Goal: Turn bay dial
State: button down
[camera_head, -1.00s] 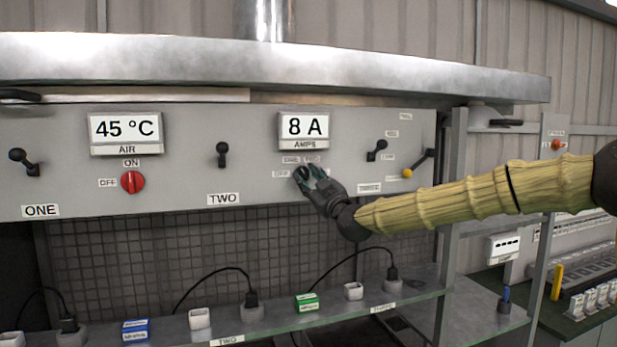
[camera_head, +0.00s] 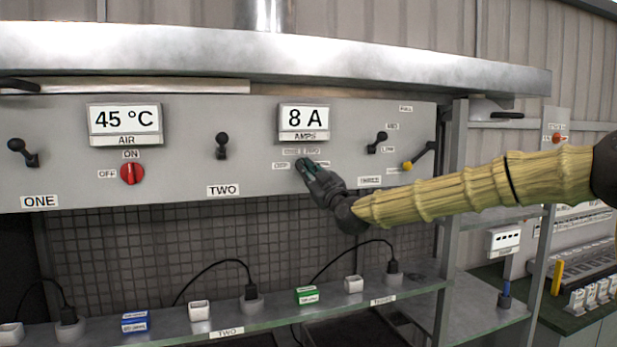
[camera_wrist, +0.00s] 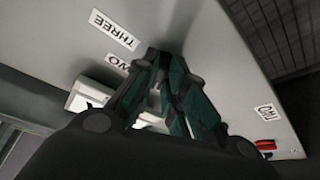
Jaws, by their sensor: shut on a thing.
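The bay dial is on the grey panel (camera_head: 60,135), under the "8 A" AMPS display (camera_head: 304,122). Small labels sit around it, one reading OFF (camera_head: 281,166). My gripper (camera_head: 307,167) is at the dial from the lower right, shut on it. The fingers cover the dial, so I cannot read where it points. In the wrist view, the green and black fingers of my gripper (camera_wrist: 165,62) come together against the panel, and the dial is hidden there too.
A red dial (camera_head: 131,173) sits left under the "45 °C" AIR display (camera_head: 124,124). Black levers (camera_head: 222,146) and a yellow-ended lever (camera_head: 408,166) stick out of the panel. A metal hood (camera_head: 250,60) overhangs it. A shelf (camera_head: 270,323) with plugs and small boxes runs below.

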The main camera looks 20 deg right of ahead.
jog(key=shift+a+r+m+h+b, duration=0.1)
jog(key=shift+a+m+h+b, duration=0.1)
jog(key=shift+m+h+b, duration=1.7)
jog(key=shift+a+r+m+h+b, duration=0.15)
jog(key=shift+m+h+b, duration=0.6)
jog(key=shift+m+b, duration=2.2)
jog(key=shift+a+m+h+b, duration=0.2)
jog(key=shift+m+h+b, duration=1.4)
jog(key=shift+m, duration=1.45)
jog(key=shift+r+b, duration=0.1)
jog(key=shift+b, duration=0.25)
jog(key=c, duration=1.5)
grip_release()
jog(key=shift+f, duration=0.2)
